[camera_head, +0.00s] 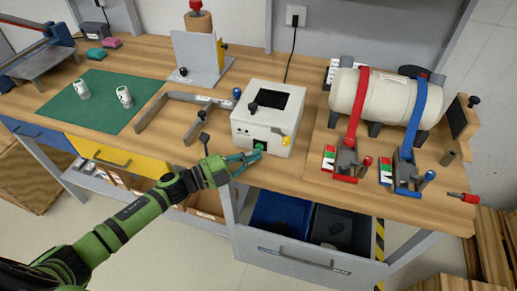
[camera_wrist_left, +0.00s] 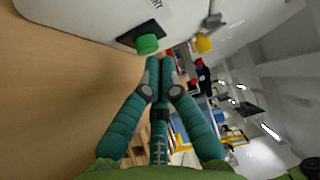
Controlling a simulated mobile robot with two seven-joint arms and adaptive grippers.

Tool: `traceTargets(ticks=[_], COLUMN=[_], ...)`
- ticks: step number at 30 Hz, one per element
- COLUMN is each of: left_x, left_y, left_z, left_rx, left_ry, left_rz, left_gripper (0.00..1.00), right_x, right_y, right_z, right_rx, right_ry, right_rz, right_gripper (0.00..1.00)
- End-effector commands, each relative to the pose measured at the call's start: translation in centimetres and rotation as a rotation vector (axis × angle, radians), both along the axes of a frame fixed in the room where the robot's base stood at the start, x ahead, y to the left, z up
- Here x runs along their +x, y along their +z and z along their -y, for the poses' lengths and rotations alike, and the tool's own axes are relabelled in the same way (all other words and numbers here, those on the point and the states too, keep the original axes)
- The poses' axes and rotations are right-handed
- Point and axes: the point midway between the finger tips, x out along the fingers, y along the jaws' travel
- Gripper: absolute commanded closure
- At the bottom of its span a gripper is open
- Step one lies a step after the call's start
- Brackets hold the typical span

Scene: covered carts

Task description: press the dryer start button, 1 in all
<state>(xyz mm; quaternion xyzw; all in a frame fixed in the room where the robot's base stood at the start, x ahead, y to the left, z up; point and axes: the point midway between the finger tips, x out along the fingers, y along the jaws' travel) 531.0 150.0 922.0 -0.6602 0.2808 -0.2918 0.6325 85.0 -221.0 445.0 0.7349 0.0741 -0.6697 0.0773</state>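The dryer looks to be the white box (camera_head: 244,128) with a dark window on top, standing near the front edge of the workbench. Its green button (camera_head: 260,146) is low on the front face, partly covered by my fingertips in the head view. In the left wrist view the green button (camera_wrist_left: 147,43) sits on a black plate on the white casing (camera_wrist_left: 75,12). My left gripper (camera_head: 255,154) is shut and empty; its teal fingertips (camera_wrist_left: 160,61) are together, very close to the button. I cannot tell whether they touch it. My right gripper is out of view.
A yellow knob (camera_head: 286,141) sits right of the button, with a grey lever (camera_wrist_left: 213,20) nearby. Left are a metal bracket (camera_head: 160,108) and a green mat (camera_head: 105,90) with two white cans. Right is a strapped cream cylinder (camera_head: 385,97). An open drawer (camera_head: 290,256) is below.

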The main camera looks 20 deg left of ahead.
Motion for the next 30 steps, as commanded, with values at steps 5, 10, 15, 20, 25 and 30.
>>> traceTargets(ticks=[5, 10, 15, 20, 25, 30], left_x=[0.03, 0.03, 0.19, 0.38, 0.59, 0.82], left_y=[0.0, 0.0, -0.01, -0.03, -0.04, -0.02], left_z=[0.02, 0.02, 0.03, 0.03, 0.04, 0.04], left_rx=[0.0, 0.0, 0.0, 0.0, 0.0, 0.001], left_ry=[0.0, 0.0, 0.0, 0.0, 0.0, 0.0], left_rz=[0.0, 0.0, 0.0, 0.0, 0.0, 0.001], left_gripper=[1.0, 1.0, 1.0, 1.0, 1.0, 1.0], right_x=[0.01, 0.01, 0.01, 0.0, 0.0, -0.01], right_y=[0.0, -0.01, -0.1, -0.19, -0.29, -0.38], right_z=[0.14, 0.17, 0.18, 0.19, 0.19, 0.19], right_rx=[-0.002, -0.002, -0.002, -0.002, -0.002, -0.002], right_ry=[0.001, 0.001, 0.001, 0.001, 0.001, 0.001], right_rz=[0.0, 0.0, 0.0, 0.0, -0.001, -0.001], right_gripper=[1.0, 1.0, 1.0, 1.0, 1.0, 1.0])
